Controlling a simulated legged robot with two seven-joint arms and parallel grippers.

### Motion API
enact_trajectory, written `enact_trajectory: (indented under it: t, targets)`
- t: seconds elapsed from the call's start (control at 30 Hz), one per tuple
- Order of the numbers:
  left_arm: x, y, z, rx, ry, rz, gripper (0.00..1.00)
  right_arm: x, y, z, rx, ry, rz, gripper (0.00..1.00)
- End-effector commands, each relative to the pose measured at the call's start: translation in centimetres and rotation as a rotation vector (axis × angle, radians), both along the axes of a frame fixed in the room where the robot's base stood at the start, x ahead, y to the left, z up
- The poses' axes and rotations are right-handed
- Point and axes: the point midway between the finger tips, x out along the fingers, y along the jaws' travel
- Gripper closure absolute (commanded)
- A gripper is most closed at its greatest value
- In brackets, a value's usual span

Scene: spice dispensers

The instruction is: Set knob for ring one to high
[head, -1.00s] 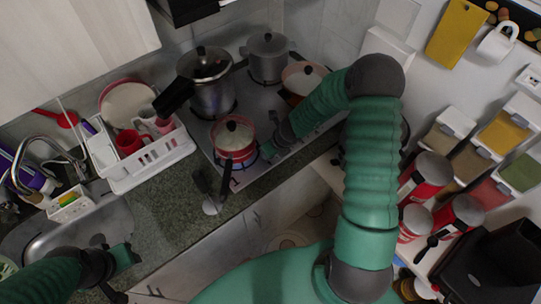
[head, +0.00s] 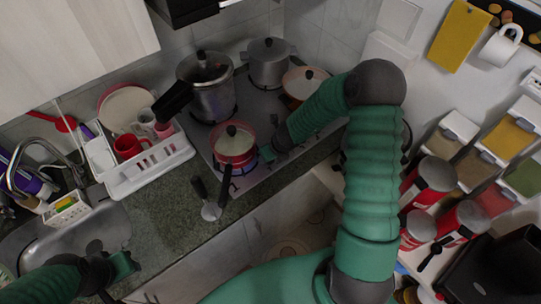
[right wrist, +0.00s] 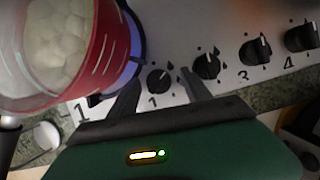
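The knob for ring one (right wrist: 158,80) is a round black knob with a light pointer mark, above a printed 1 on the stove's front panel. In the right wrist view my right gripper (right wrist: 159,88) is open, with one dark finger on each side of this knob. I cannot tell whether the fingers touch it. In the head view the right gripper (head: 268,155) is at the stove's front edge, beside the red pot (head: 234,155), and the knobs are hidden or too small. My left gripper (head: 122,266) is low at the left, over the counter; its fingers are unclear.
Other black knobs sit in a row to the right, including knob three (right wrist: 255,51) and knob four (right wrist: 300,38). The red pot (right wrist: 60,50) with pale contents is close left of the right gripper, above a blue glow. A white dish rack (head: 150,170) stands left of the stove.

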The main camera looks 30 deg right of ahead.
Motion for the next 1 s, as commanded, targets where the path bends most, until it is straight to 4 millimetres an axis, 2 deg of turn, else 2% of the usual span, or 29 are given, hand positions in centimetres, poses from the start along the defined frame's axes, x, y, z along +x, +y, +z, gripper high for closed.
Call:
enact_trajectory:
  t: [0.23,0.33,0.43,0.73,0.87,1.0]
  targets:
    - [0.0,0.0,0.1,0.000,0.000,0.000,0.64,-0.2,0.1,0.1,0.003,0.002,0.001,0.43]
    - [0.0,0.0,0.7,0.000,0.000,0.000,0.64,-0.5,0.1,1.2,0.002,0.002,0.002,0.43]
    - [0.0,0.0,1.8,0.000,0.000,0.000,0.64,-1.3,0.0,3.5,0.000,0.001,0.001,0.43]
    - [0.0,0.0,7.4,0.000,0.000,0.000,0.64,-4.6,0.0,12.1,0.001,0.002,0.000,0.43]
    - [0.0,0.0,9.1,0.000,0.000,0.000,0.64,-5.7,0.0,14.4,0.001,0.003,0.000,0.43]
    - [0.0,0.0,9.7,0.000,0.000,0.000,0.64,-6.2,0.0,15.4,0.003,0.003,0.001,0.43]
